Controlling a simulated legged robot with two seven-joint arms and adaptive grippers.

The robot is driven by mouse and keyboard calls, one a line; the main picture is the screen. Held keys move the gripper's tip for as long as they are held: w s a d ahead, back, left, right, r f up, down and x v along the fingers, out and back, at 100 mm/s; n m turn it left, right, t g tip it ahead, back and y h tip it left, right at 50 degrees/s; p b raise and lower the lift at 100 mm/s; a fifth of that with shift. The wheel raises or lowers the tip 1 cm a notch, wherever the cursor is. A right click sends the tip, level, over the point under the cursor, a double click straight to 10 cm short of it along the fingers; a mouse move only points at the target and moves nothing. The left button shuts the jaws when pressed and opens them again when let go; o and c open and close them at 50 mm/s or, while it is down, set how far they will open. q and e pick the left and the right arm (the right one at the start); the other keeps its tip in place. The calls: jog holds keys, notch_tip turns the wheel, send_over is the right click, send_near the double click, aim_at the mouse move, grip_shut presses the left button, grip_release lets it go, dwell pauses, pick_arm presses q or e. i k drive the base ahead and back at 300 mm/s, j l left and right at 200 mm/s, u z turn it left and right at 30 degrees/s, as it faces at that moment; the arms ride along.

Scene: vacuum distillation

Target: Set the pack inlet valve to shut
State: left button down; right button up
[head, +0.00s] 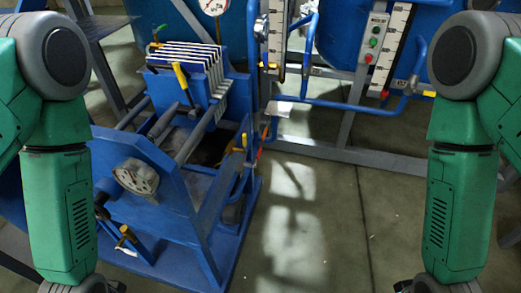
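A blue filter press frame (165,190) stands at left centre, with a pack of white and blue plates (195,62) at its far end. A yellow-handled valve (181,77) sits in front of the pack, its handle tilted. A green-handled valve (159,32) is at the pack's top left corner. Smaller yellow handles show at the frame's right side (245,141) and low front (124,236). No readable label tells which is the pack inlet valve. My two green arms hang down at both picture sides; their grippers are below the picture.
Behind stand blue tanks, level scales (390,48), a control box with buttons (374,38), and pipes with a yellow-handled valve (422,93). Floor (320,230) between press and right arm is clear.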

aim_at(258, 158)
jog(key=l+z, duration=0.1)
jog(key=z, duration=0.25)
jog(key=k+l+z, duration=0.1)
jog(key=z, duration=0.3)
jog(key=i+j+z, duration=0.2)
jog(key=i+j, duration=0.1)
jog(key=i, duration=0.1)
